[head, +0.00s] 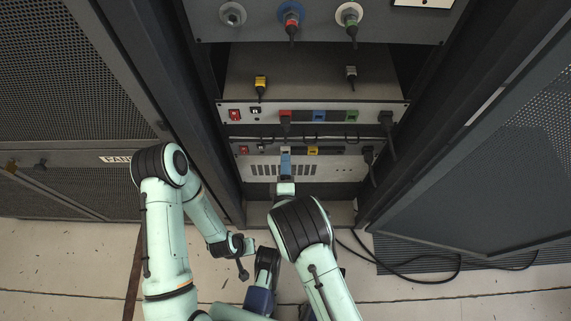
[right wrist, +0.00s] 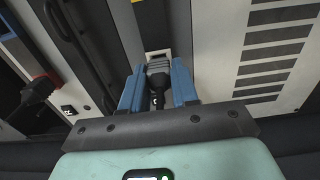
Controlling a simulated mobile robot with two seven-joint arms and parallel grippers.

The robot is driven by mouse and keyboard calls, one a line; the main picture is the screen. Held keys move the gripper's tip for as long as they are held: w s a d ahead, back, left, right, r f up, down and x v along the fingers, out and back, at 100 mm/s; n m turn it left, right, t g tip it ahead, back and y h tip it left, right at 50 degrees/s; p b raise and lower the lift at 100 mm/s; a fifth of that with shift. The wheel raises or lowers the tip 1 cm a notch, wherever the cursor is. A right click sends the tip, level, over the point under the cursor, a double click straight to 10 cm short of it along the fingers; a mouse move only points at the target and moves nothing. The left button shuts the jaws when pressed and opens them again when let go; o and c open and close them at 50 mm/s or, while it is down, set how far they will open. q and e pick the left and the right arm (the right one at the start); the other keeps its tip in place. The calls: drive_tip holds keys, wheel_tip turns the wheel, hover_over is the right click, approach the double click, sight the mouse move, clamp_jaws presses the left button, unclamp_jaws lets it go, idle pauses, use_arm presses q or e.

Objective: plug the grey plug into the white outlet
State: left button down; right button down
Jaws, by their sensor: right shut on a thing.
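My right gripper (head: 286,168) is at the lower rack panel, its blue fingers pointing at the white outlet (head: 286,149). In the right wrist view the fingers (right wrist: 158,88) are shut on a dark grey plug (right wrist: 157,78). The plug's front end is at the white outlet (right wrist: 156,54), lined up with its opening. The plug covers the lower part of the outlet; I cannot tell whether it is inside or just in front. In the head view the fingers hide the plug. My left arm is folded low at the left; its fingers cannot be made out.
A yellow outlet (head: 313,150) and a red outlet (head: 244,149) flank the white one. A black plug and cable (head: 368,154) hang at the panel's right. A handle bar (head: 300,138) runs above. The open rack door (head: 490,180) stands right; cables (head: 420,272) lie on the floor.

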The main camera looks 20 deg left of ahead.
use_arm(q)
drive_tip(key=shift+f, duration=0.15)
use_arm(e)
drive_tip(key=shift+w+a, duration=0.15)
drive_tip(key=shift+w, duration=0.35)
drive_tip(key=c, duration=0.8)
unclamp_jaws()
use_arm(q)
drive_tip(key=shift+t, duration=0.6)
drive_tip(key=w+r, duration=0.1)
drive_tip(key=w+d+r+p, duration=0.1)
drive_tip(key=r, duration=0.1)
drive_tip(key=w+r+p, duration=0.1)
drive_tip(key=shift+d+r, duration=0.2)
drive_tip(key=shift+r, duration=0.2)
use_arm(e)
drive_tip(key=v, duration=1.3)
drive_tip(key=shift+s, duration=0.2)
use_arm(q)
drive_tip(key=shift+w, duration=0.1)
